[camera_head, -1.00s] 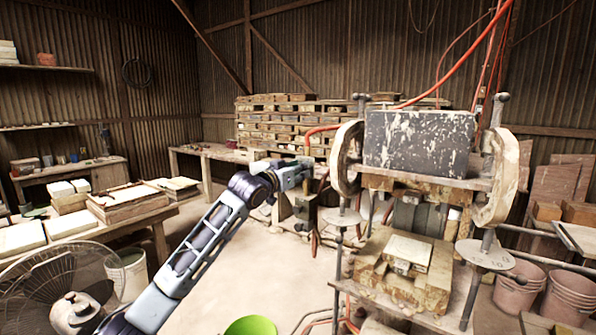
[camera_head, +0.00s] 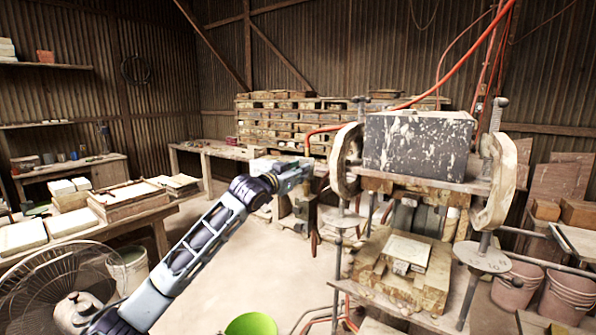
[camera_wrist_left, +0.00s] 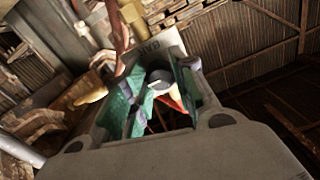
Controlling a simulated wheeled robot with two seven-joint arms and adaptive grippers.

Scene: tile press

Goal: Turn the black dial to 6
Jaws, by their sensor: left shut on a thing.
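The black dial (camera_wrist_left: 160,77) shows in the left wrist view as a dark round cap in front of a pale plate (camera_wrist_left: 152,50) lettered "BAR". My left gripper (camera_wrist_left: 158,92) has its green-lined fingers on either side of the dial and is shut on it. A white mark shows near the dial's lower side, but no number can be read. In the head view my left gripper (camera_head: 304,176) is at the left side of the press (camera_head: 420,140), and the dial is hidden there. My right gripper is not in view.
An orange hose (camera_head: 452,60) runs above the press. The floor between is clear.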

